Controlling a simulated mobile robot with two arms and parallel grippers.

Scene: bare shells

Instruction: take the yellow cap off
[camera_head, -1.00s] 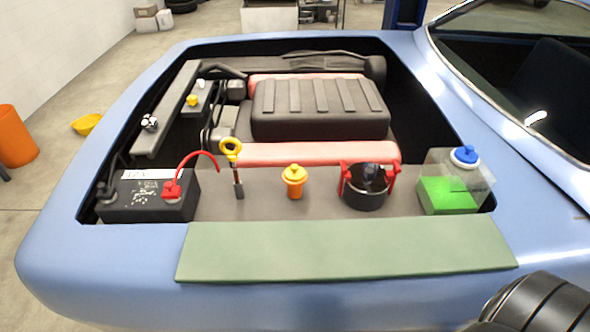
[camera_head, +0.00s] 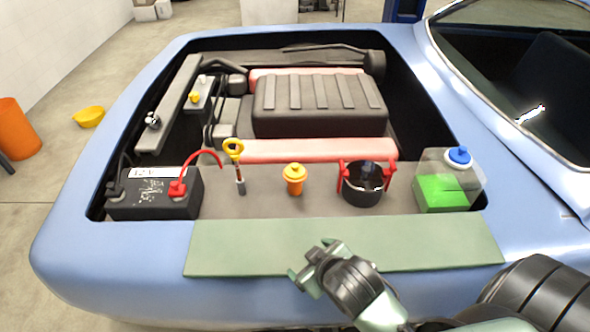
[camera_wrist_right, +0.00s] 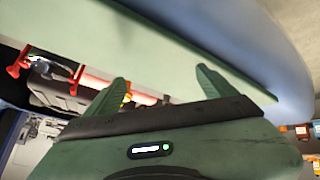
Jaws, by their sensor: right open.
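A yellow cap (camera_head: 294,171) sits on top of an orange neck (camera_head: 295,187) at the front middle of the engine bay. A smaller yellow cap (camera_head: 194,97) is on the grey part at the back left. My right gripper (camera_head: 308,262) is open and empty over the green mat, in front of the orange neck and apart from it. In the right wrist view its two fingers (camera_wrist_right: 162,82) are spread, with a bit of yellow and orange partly hidden by the left finger. My left gripper is not in view.
A yellow-ringed dipstick (camera_head: 234,151) and a black battery (camera_head: 155,198) stand left of the neck. A black pot with red clamps (camera_head: 362,190) and a blue-capped green-fluid tank (camera_head: 445,190) stand right. The green mat (camera_head: 230,250) covers the front edge.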

